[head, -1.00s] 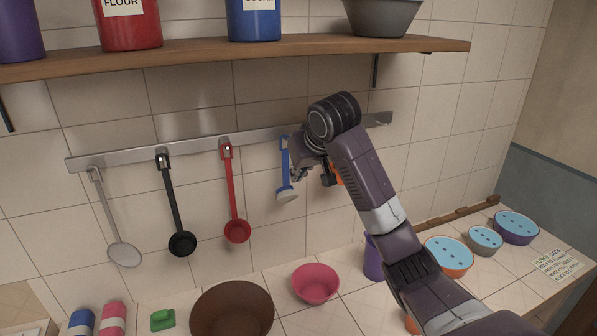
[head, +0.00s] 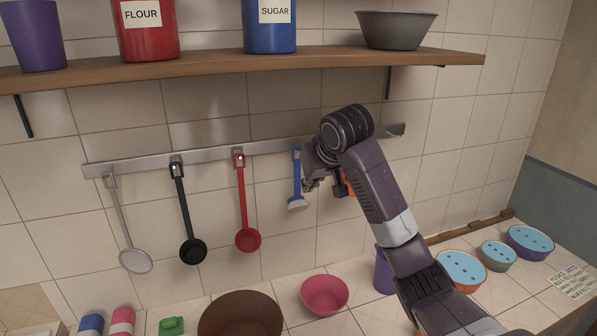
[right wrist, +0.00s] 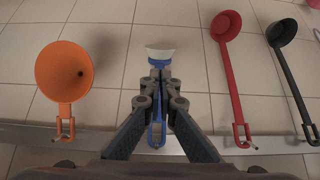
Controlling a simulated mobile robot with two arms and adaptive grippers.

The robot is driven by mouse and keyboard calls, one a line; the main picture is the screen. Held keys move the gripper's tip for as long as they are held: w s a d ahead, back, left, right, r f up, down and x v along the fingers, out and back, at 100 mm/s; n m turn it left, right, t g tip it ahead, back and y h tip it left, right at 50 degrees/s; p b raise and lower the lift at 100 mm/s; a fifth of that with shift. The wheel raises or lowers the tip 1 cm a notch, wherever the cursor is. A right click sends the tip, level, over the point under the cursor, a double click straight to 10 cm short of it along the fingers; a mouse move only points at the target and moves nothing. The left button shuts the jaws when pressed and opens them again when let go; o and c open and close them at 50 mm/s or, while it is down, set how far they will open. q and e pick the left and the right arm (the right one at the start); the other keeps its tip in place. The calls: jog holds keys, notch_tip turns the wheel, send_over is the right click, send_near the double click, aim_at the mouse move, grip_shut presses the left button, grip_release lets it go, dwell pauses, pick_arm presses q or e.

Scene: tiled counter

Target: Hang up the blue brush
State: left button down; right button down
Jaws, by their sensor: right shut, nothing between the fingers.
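The blue brush (head: 296,178) hangs from the metal rail (head: 215,153) on the tiled wall, handle up and pale bristle head down. It also shows in the right wrist view (right wrist: 160,54), its handle partly hidden by my fingers. My right gripper (head: 308,186) is just right of the brush in the head view, close to its handle. In the right wrist view the fingers (right wrist: 159,82) are shut with nothing held, in line with the brush. Whether they touch it I cannot tell. My left gripper is not in view.
A red ladle (head: 242,205), a black ladle (head: 186,215) and a grey skimmer (head: 128,230) hang to the left. An orange utensil (right wrist: 64,70) hangs on the brush's other side. A wooden shelf (head: 240,67) is above; bowls, including a pink one (head: 324,294), stand below.

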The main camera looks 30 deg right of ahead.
jog(key=shift+s+a+p, duration=0.15)
jog(key=shift+s+a, duration=0.05)
jog(key=shift+s, duration=0.55)
jog(key=shift+s+a+p, duration=0.15)
jog(key=shift+s, duration=0.6)
dwell(2.2)
jog(key=s, duration=0.2)
jog(key=s+a, duration=0.1)
jog(key=s, duration=0.2)
jog(key=shift+p, duration=0.4)
jog(key=shift+w+a, duration=0.1)
dwell(1.3)
